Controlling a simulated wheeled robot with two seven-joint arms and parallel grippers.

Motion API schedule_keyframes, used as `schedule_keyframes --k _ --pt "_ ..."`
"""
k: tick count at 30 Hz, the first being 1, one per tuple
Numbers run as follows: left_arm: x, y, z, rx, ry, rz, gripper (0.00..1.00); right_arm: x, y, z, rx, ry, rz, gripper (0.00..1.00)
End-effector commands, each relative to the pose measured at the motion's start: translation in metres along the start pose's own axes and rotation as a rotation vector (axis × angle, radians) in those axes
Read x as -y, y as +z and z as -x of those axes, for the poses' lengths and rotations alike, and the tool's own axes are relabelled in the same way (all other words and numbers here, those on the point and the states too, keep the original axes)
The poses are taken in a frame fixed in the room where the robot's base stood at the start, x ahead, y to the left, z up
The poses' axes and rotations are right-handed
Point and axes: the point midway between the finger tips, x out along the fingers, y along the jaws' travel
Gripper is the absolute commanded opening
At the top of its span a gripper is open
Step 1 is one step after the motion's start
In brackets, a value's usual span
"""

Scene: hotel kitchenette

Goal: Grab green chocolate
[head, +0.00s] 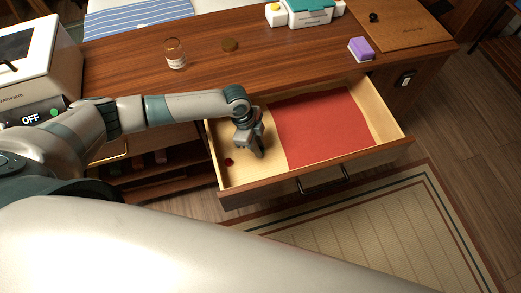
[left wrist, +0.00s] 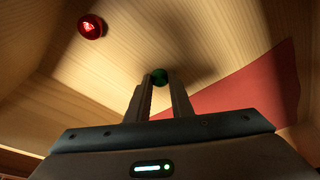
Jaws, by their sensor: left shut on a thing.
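The green chocolate (left wrist: 159,76) is a small round green piece, seen in the left wrist view between the fingertips of my left gripper (left wrist: 160,82). The gripper is shut on it. In the head view my left gripper (head: 258,152) reaches down into the left part of the open drawer (head: 315,181), and the green chocolate is hidden there. A red round chocolate (left wrist: 91,26) lies on the drawer floor, apart from the gripper. It also shows in the head view (head: 229,162). My right gripper is not in view.
A red sheet (head: 322,128) covers the middle of the drawer floor. On the counter (head: 215,75) above stand a glass jar (head: 175,54), a purple and white sponge (head: 361,49) and a white and teal box (head: 305,13). A white appliance (head: 38,60) stands at the left.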

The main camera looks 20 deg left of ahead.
Motion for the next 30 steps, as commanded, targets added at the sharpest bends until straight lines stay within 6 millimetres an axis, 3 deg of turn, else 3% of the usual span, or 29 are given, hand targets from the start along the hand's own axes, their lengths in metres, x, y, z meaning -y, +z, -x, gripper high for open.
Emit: schedule_keyframes --k 11,24,30 --pt "0.001 -0.003 0.010 -0.001 -0.002 -0.001 0.00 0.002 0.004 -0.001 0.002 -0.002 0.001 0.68" --pt "0.001 -0.021 0.074 -0.001 -0.003 -0.002 0.00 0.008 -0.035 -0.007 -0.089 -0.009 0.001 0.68" --pt "0.000 -0.025 0.093 0.000 -0.001 0.000 0.00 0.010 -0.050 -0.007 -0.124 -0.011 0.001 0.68"
